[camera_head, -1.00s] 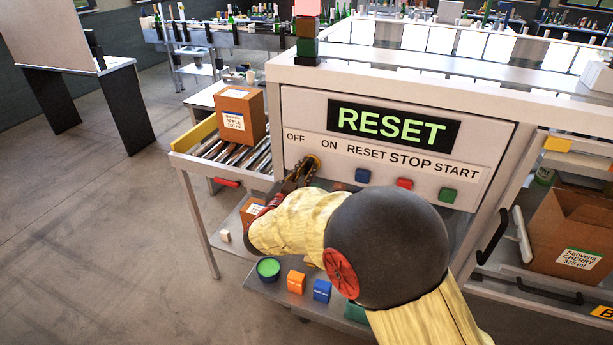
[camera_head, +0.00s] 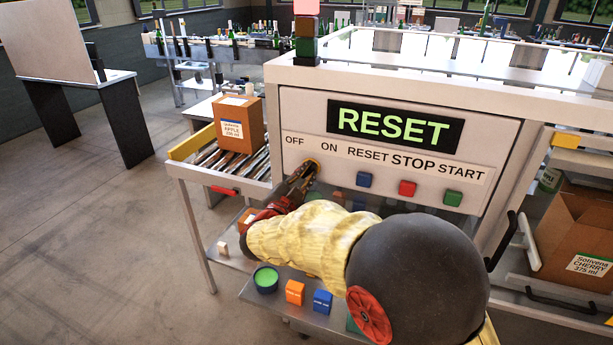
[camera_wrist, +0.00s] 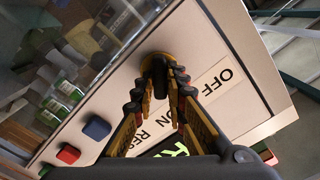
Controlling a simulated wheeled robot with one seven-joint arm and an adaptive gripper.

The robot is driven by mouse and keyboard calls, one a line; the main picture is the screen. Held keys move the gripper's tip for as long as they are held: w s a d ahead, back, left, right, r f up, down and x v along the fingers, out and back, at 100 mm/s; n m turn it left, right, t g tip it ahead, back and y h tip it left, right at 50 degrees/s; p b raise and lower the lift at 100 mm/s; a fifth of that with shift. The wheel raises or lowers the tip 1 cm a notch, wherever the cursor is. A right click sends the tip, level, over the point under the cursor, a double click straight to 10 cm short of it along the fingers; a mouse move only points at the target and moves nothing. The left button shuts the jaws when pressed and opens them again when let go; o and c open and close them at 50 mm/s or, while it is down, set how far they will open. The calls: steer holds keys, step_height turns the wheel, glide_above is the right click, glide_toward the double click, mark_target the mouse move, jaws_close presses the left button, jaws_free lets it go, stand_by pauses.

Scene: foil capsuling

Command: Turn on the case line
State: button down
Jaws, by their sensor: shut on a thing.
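The case line's control panel (camera_head: 300,110) faces me, with a display (camera_head: 392,127) reading RESET in green. Under the labels OFF, ON, RESET, STOP and START are a yellow-based rotary switch at the left, then a blue button (camera_head: 363,179), a red button (camera_head: 407,188) and a green button (camera_head: 453,198). My gripper (camera_head: 311,168) is at the OFF/ON switch, its fingers shut on the dark switch knob (camera_wrist: 155,72), which also shows in the wrist view between the fingertips. The fingers hide part of the knob, so its exact setting cannot be told.
A carton (camera_head: 238,125) stands on the roller conveyor at the left. An open carton (camera_head: 580,235) sits on the right shelf. A lower shelf holds a green bowl (camera_head: 266,279), an orange block (camera_head: 295,292) and a blue block (camera_head: 322,302). Floor at left is clear.

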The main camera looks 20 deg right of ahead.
steer(key=c, duration=1.8)
jaws_free()
steer(key=v, duration=1.2)
